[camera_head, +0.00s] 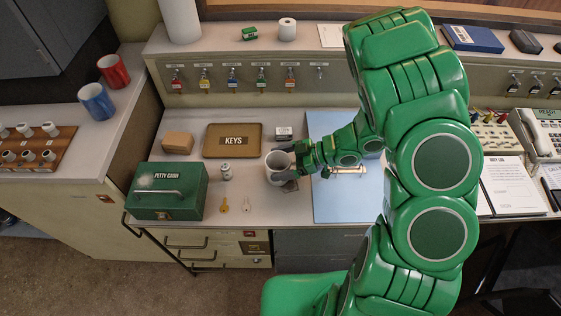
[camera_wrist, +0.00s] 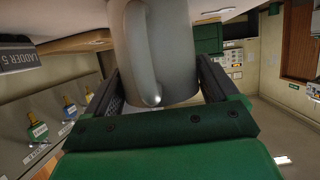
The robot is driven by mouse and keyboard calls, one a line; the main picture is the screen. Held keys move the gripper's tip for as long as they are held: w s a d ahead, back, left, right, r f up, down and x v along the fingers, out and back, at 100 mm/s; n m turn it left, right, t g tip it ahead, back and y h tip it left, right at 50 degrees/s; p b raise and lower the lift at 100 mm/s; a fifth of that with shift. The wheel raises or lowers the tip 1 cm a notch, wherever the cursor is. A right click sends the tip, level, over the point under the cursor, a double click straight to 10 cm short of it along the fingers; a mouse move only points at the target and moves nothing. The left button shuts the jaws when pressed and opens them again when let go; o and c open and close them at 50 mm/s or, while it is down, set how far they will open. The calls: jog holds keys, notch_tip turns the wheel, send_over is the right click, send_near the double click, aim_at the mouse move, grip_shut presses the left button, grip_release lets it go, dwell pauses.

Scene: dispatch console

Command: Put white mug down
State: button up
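The white mug (camera_head: 275,162) is at my gripper (camera_head: 290,166), over the desk's middle between the keys tray and the blue mat. In the wrist view the mug (camera_wrist: 165,50) sits between my two fingers (camera_wrist: 155,85), one on each side, with its handle facing the camera. The fingers appear closed against its sides. The head view does not clearly show whether the mug's base touches the desk (camera_head: 270,210).
The blue mat (camera_head: 330,205) is on the right. Red (camera_head: 113,71) and blue (camera_head: 96,103) mugs stand on the left counter.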

jog(key=shift+o, duration=0.8)
jog(key=shift+r, duration=0.15)
jog(key=v, duration=1.2)
